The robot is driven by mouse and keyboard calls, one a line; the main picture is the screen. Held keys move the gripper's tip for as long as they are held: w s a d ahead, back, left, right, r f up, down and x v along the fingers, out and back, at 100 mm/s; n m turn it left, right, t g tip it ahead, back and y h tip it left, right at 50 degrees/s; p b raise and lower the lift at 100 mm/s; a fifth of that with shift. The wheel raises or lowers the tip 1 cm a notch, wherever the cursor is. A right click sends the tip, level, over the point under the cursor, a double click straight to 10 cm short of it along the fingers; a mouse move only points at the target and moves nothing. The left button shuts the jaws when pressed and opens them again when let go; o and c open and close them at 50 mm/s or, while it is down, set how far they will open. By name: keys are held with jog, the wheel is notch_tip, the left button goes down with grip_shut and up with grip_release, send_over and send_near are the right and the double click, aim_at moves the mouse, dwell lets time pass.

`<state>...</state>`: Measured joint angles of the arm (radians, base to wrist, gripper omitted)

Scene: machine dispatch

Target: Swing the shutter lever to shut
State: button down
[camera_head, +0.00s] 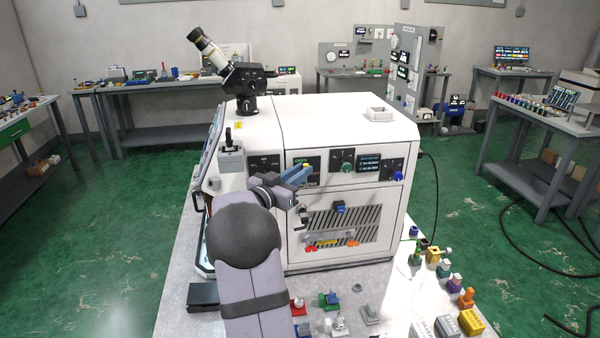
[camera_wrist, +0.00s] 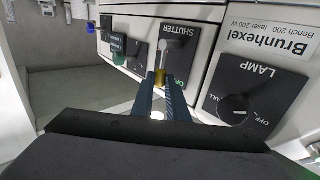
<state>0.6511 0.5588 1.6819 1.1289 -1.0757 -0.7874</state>
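The shutter panel (camera_wrist: 188,48) is a black plate on the machine's front, with its lettering upside down in the wrist view. It also shows in the head view (camera_head: 301,162), with green OPEN lettering near its top. The shutter lever (camera_wrist: 166,56) has a pale metal arm and a yellow end, and it points toward the OPEN lettering. My gripper (camera_wrist: 160,80) has its two blue fingers on either side of the yellow end. In the head view my gripper (camera_head: 300,174) is at the panel. I cannot tell whether the fingers touch the lever.
The LAMP knob panel (camera_wrist: 245,90) is right of the fingers in the wrist view. A vented panel (camera_head: 345,222) lies below. Several small parts cover the bench in front.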

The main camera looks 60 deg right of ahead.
jog(key=shift+r, duration=0.1)
jog(key=shift+s+d+f+m+t+y+p, duration=0.15)
jog(key=shift+s+d+m+t+y+p, duration=0.45)
jog(key=shift+m+y+p, duration=1.1)
jog(key=shift+s+d+f+m+t+y+p, duration=0.15)
jog(key=shift+s+d+m+t+y+p, duration=0.45)
jog(key=shift+p, duration=2.15)
jog(key=shift+s+d+f+m+t+y+p, duration=0.15)
jog(key=shift+s+d+m+t+y+p, duration=0.45)
jog(key=shift+y+p, duration=1.25)
jog(key=shift+s+d+f+m+p, duration=0.1)
jog(key=shift+s+d+m+p, duration=0.05)
jog(key=shift+m+p, duration=0.2)
jog(key=c, duration=1.7)
grip_release()
